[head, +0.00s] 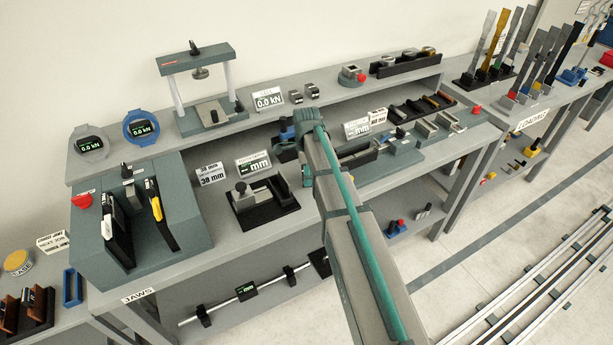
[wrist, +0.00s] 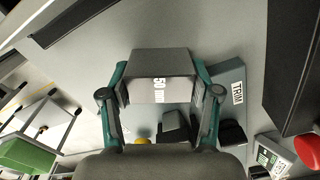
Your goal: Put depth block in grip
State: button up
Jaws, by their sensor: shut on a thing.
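A grey block marked "50 mm" (wrist: 160,62) sits between the two teal fingers of my gripper (wrist: 161,80) in the wrist view. My gripper is shut on its two sides. In the head view my gripper (head: 291,147) is over the middle of the bench, largely hidden behind my arm, and the block cannot be made out there. A grey-green housing (head: 187,226) with dark upright slabs stands at the left of the bench marked "JAWS", apart from my gripper. I cannot tell for sure which part is the grip.
A black gauge stand (head: 265,203) stands between the housing and my arm. A small press frame (head: 195,62) and round dials (head: 141,128) stand on the raised shelf. A block marked "TRIM" (wrist: 228,80) is close beside my right finger in the wrist view. Specimen strips (head: 490,45) stand far right.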

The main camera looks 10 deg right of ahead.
jog(key=c, duration=0.5)
jog(key=shift+o, duration=0.2)
jog(key=shift+r, duration=0.1)
